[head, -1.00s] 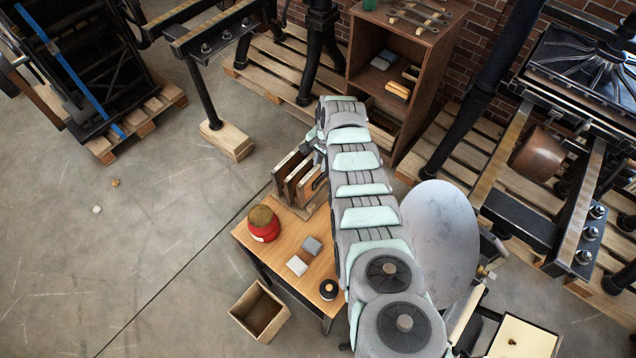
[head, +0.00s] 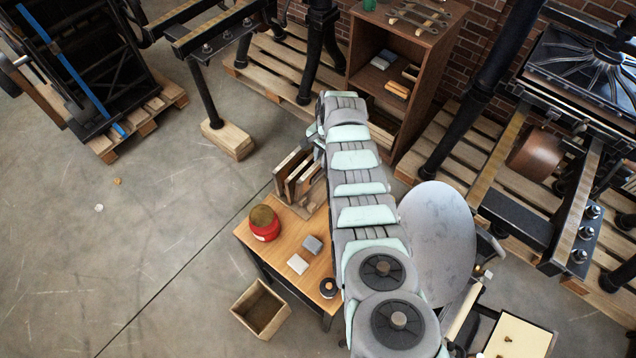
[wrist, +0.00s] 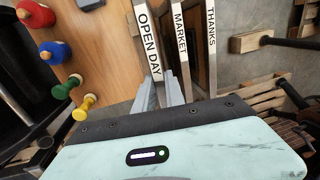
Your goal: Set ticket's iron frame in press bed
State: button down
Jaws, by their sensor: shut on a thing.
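Several frames stand upright side by side in a wooden rack (head: 301,177) on the small table. In the wrist view their edges read OPEN DAY (wrist: 150,40), MARKET (wrist: 182,40) and THANKS (wrist: 211,40). My gripper (wrist: 161,92) has its two fingers around the near end of the OPEN DAY frame and is shut on it. The frame still stands in line with the others. In the head view my arm hides the fingers. A press with a round grey disc (head: 438,240) stands right of my arm; its bed is not clearly visible. I cannot make out the ticket.
The wooden table (head: 288,240) also holds a red tin (head: 264,226), two small blocks and a black roll. An open wooden box (head: 261,308) stands on the floor before it. A shelf cabinet (head: 420,60) and larger presses on pallets stand behind. The left floor is mostly clear.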

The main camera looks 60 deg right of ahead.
jog(key=shift+r+p, duration=1.9)
jog(key=shift+r, duration=0.8)
jog(key=c, duration=1.9)
grip_release()
jog(key=shift+c, duration=0.2)
grip_shut()
